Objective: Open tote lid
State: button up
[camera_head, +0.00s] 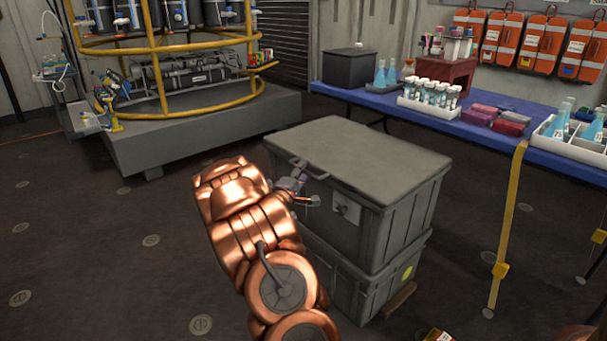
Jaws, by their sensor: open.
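A grey tote (408,222) stands on top of another grey tote (350,288). Its flat grey lid (365,158) lies shut on top. A handle (309,169) shows at the lid's front left edge. My gripper (309,190) is at the front left side of the upper tote, close to the handle and just below the lid's edge. It is open, and I see nothing between its fingers. I cannot tell whether it touches the handle. My copper arm hides part of the totes' left side.
A blue table (480,128) behind the totes holds a black box (350,67), racks of vials and flasks. A rosette frame on a grey plinth (200,135) stands back left. The floor at left is clear.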

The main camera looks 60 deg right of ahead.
jog(key=shift+d, duration=0.3)
grip_shut()
dwell(0.6)
